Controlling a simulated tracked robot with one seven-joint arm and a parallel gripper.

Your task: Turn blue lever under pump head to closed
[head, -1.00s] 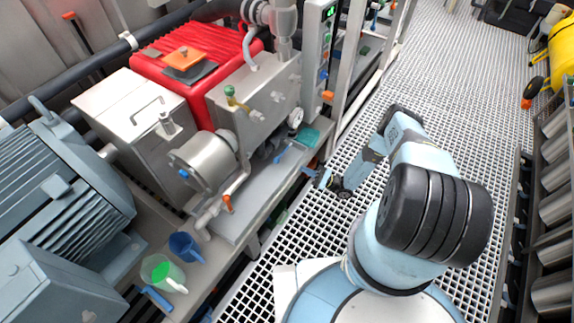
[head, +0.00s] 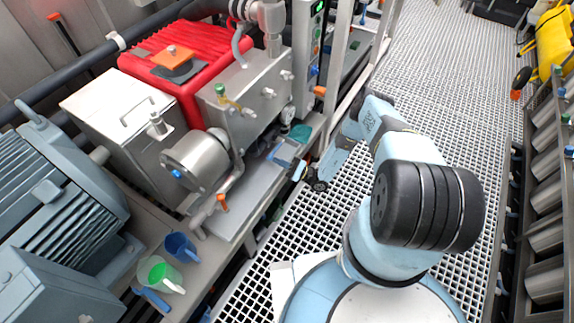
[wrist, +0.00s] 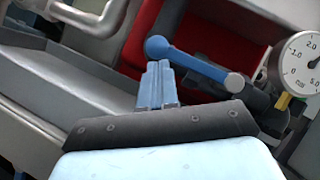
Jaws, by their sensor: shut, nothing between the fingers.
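The blue lever (wrist: 195,62) shows in the wrist view as a bar with a round knob at its upper left end and a grey pivot at its right end. It lies slantwise in front of a red surface. My gripper (wrist: 158,68) has its blue fingers together with nothing between them. Its tips appear just below the knob end; whether they touch it I cannot tell. In the head view my gripper (head: 297,170) is at the pump bench's right edge, close to the lever (head: 275,151), which is small and partly hidden there.
A pressure gauge (wrist: 300,62) with a yellow fitting is right of the lever. A grey tray edge (wrist: 75,75) and metal pipe lie left. In the head view, a steel pump head (head: 196,158), blue cup (head: 180,247) and green-filled jug (head: 158,272) are on the bench.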

